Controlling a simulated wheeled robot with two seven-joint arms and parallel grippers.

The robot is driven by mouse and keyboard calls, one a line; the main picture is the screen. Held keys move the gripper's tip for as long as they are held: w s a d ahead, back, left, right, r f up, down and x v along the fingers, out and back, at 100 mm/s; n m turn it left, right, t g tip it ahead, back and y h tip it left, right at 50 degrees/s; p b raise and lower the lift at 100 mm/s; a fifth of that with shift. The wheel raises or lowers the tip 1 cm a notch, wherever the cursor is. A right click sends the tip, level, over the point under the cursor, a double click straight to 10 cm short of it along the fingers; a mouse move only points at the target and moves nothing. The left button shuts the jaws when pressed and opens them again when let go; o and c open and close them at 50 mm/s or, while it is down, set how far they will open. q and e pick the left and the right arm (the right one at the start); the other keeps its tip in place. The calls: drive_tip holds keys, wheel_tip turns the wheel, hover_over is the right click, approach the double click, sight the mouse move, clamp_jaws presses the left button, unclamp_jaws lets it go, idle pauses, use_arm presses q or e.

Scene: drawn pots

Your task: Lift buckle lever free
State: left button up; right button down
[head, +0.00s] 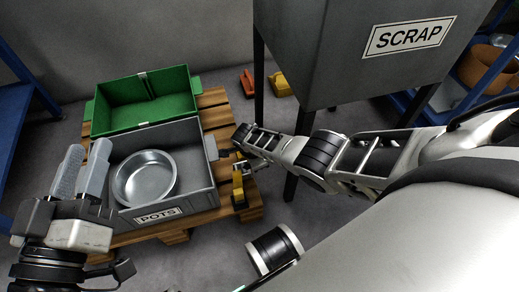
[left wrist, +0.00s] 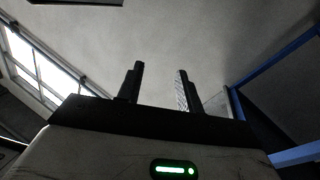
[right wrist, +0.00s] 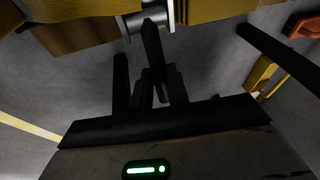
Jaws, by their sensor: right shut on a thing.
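The buckle lever (right wrist: 150,42) is a dark bar that sticks out from a grey metal buckle (right wrist: 132,24) in the right wrist view. My right gripper (right wrist: 157,75) is shut on the lever, with the bar between its fingers. In the head view my right gripper (head: 243,158) is beside the right side of the grey crate, and the lever is too small to make out there. My left gripper (head: 82,172) is raised at the left, its fingers apart and empty; the left wrist view (left wrist: 157,85) shows the gap between them.
A grey crate (head: 195,197) marked POTS, holding a round metal pan (head: 145,178), stands on a wooden pallet (head: 215,97). A green crate (head: 185,103) is behind it. A grey SCRAP bin (head: 340,75) on legs stands right of the pallet. A yellow piece (head: 238,187) is at the pallet's right edge.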

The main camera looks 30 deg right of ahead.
drive_tip(key=c, duration=1.3)
unclamp_jaws()
drive_tip(key=shift+c, duration=0.2)
use_arm(q)
drive_tip(key=shift+r, duration=0.15)
